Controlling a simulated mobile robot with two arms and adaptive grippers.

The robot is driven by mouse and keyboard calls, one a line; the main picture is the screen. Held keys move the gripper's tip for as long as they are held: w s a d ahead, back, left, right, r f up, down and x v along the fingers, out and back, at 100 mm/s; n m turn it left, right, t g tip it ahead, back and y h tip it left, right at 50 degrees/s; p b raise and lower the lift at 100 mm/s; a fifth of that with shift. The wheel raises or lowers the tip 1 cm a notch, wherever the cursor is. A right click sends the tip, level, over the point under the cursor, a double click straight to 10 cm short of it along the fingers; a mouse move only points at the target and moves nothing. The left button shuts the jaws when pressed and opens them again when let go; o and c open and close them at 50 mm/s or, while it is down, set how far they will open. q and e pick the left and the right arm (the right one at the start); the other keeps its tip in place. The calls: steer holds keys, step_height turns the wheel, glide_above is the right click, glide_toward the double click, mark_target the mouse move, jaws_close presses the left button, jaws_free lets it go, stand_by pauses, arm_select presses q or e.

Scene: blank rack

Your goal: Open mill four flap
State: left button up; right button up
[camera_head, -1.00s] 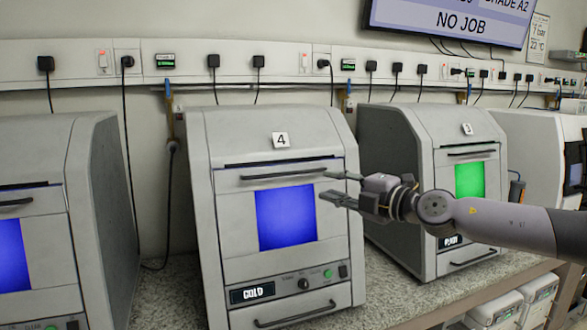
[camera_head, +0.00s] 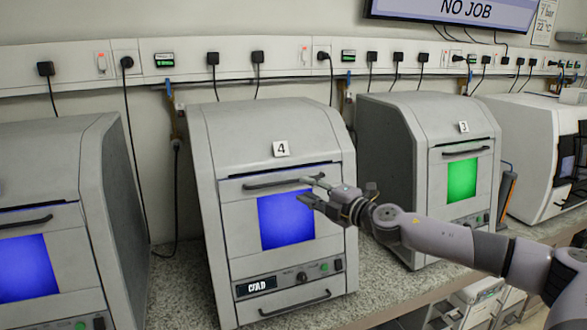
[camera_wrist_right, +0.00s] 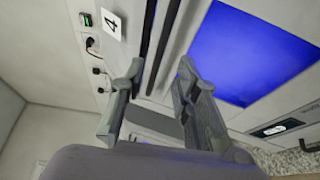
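Mill four (camera_head: 225,130) is the grey machine with the "4" label (camera_head: 281,149). Its front flap (camera_head: 237,210) is shut, with a blue-lit window (camera_head: 280,225) and a dark horizontal bar handle (camera_head: 265,184) near its top edge. My right gripper (camera_head: 307,188) is at the handle's right end, partly covering it and the window's upper right corner. In the right wrist view its two fingers (camera_wrist_right: 157,72) are apart, with the dark handle (camera_wrist_right: 167,45) showing in the gap between them. I cannot tell whether they touch it. My left gripper is not in view.
Mill three (camera_head: 400,140), with a green window, stands to the right. Another mill (camera_head: 60,150) with a blue window stands to the left. The speckled counter (camera_head: 178,290) shows between the machines. A power strip with cables (camera_head: 230,62) runs along the wall behind.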

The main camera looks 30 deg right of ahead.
mark_target(291, 182)
steer(key=w+p, duration=0.2)
steer(key=w, duration=0.3)
steer(key=shift+a+r+p, duration=0.15)
steer(key=shift+a+p, duration=0.25)
steer(key=shift+w+a+f, duration=0.1)
steer(key=shift+w+f, duration=0.1)
steer(key=shift+w, duration=0.25)
steer(key=shift+c, duration=0.5)
jaws_close()
